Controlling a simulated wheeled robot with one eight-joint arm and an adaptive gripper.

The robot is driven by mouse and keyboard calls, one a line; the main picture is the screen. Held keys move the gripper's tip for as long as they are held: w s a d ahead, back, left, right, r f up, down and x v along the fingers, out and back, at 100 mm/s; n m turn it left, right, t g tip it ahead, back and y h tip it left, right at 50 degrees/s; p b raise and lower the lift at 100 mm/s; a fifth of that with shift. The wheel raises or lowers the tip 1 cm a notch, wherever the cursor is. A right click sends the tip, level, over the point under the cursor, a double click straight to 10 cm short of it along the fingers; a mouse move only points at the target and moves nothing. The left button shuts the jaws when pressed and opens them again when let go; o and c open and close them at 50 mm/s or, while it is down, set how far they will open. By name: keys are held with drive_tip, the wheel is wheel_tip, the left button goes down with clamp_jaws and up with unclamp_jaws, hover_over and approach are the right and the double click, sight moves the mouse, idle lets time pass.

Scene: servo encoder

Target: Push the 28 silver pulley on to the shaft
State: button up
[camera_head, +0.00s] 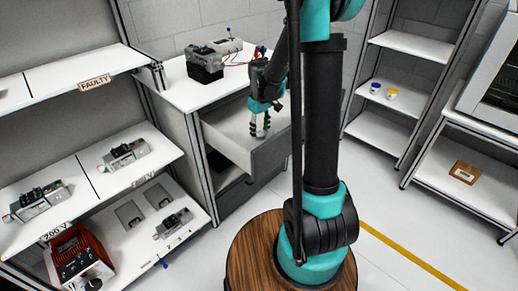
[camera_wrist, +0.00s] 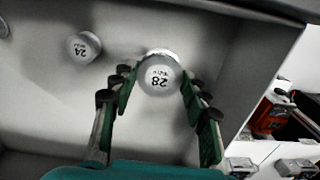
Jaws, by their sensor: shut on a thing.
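The silver pulley marked 28 (camera_wrist: 159,76) sits between my gripper's fingertips in the wrist view. My gripper (camera_wrist: 158,88) is shut on it, with fingers touching it on both sides. In the head view my gripper (camera_head: 260,124) reaches down into the open drawer (camera_head: 275,157); the pulley is too small to make out there. A servo unit (camera_head: 208,60) stands on the worktop with wires and a red part near its right end. I cannot tell which shaft belongs to the pulley.
A smaller silver pulley marked 24 (camera_wrist: 84,46) lies in the drawer beside the held one. The drawer's walls surround my gripper. Shelves at left hold several motor units (camera_head: 124,155) and a red device (camera_head: 78,258). The right shelves hold two small tubs (camera_head: 391,94) and a cardboard box (camera_head: 465,173).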

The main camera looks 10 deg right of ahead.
drive_tip(key=w+a+r+m+t+y, duration=0.3)
drive_tip(key=w+a+r+m+y, duration=0.2)
drive_tip(key=w+a+y, duration=0.5)
drive_tip(key=w+d+r+m+t, duration=0.2)
drive_tip(key=d+r+m+t, duration=0.1)
drive_tip(key=r+t, duration=0.3)
drive_tip(key=w+d+r+m+t, duration=0.2)
drive_tip(key=r+m+t, duration=0.1)
drive_tip(key=r+t, duration=0.35)
drive_tip(key=shift+g+y, duration=0.3)
drive_tip(key=shift+g, duration=0.15)
drive_tip(key=shift+x, duration=3.5)
drive_tip(key=shift+w+a, duration=0.15)
drive_tip(key=shift+w, duration=0.3)
drive_tip(key=o, duration=1.4)
